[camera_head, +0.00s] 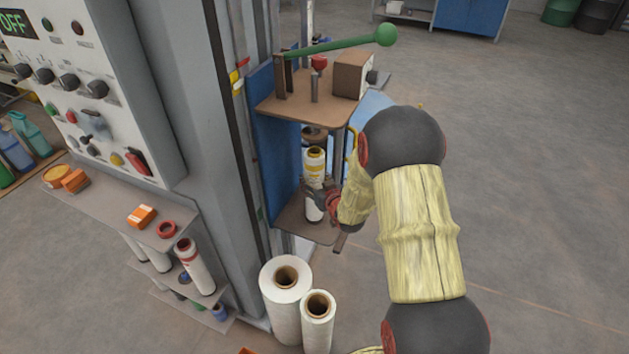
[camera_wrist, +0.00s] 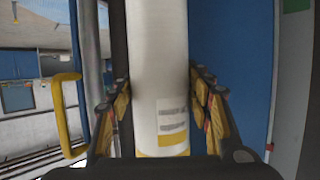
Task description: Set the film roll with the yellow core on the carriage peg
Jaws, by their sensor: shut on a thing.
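The film roll with the yellow core (camera_head: 315,168) stands upright inside the carriage (camera_head: 293,215), between its upper and lower plates. It is white with a yellow band near its top. In the wrist view the white roll (camera_wrist: 158,70) fills the middle, with a label and a yellow band low on it. My gripper (camera_head: 318,197) reaches in from the right and is shut on the roll, with a finger on each side in the wrist view. The peg cannot be made out, and I cannot tell whether the roll's lower end touches the plate.
The upper plate (camera_head: 270,106) carries a green-knobbed lever (camera_head: 345,43) above the roll. A blue panel (camera_wrist: 230,60) stands close beside it. Large film rolls (camera_head: 284,318) stand on the floor below. A shelf (camera_head: 110,205) with a red-core roll (camera_head: 194,265) is at left. The floor at right is clear.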

